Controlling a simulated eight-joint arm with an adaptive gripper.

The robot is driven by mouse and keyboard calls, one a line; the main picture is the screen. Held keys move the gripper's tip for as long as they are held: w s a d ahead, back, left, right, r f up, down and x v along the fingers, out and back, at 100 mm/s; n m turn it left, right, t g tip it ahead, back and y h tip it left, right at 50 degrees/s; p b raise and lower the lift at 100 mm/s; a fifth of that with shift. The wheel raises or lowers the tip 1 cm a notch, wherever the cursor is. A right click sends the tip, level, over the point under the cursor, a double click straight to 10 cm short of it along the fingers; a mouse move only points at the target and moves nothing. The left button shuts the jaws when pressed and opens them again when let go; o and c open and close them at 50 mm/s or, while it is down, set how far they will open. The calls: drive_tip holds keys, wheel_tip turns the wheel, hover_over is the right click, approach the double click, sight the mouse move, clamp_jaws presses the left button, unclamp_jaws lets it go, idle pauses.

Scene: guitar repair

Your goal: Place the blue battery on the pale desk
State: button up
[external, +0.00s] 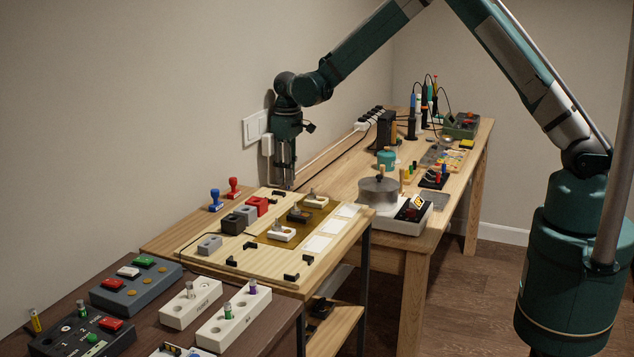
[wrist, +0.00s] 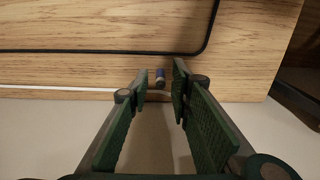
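In the external view my gripper (external: 286,187) points straight down beside the wall, at the left back end of the long pale wooden desk (external: 345,188). The battery cannot be made out in the external view.
A board with blocks and switches (external: 275,268) stands in front of my gripper. A round metal pot (external: 378,194) is on the desk.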

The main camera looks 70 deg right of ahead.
drive_tip(key=shift+r, duration=0.15)
wheel_tip(320, 180, up, 12)
drive_tip(key=p, duration=0.1)
drive_tip(key=shift+p, duration=0.35)
idle(0.5)
drive_tip(key=shift+r, duration=0.15)
idle(0.5)
drive_tip(key=s+a+r+t, duration=0.2)
drive_tip(key=s+a+r, duration=0.3)
drive_tip(key=s+r, duration=0.65)
drive_tip(key=s+a+r+t, duration=0.1)
drive_tip(key=s+a+r, duration=0.4)
drive_tip(key=s+r, duration=0.6)
drive_tip(key=s+a+f+t, duration=0.1)
drive_tip(key=s+a+t, duration=0.1)
drive_tip(key=s, duration=1.1)
drive_tip(key=s+a+f+t, duration=0.2)
drive_tip(key=s+a, duration=0.1)
drive_tip(key=s, duration=1.1)
drive_tip(key=shift+s, duration=0.25)
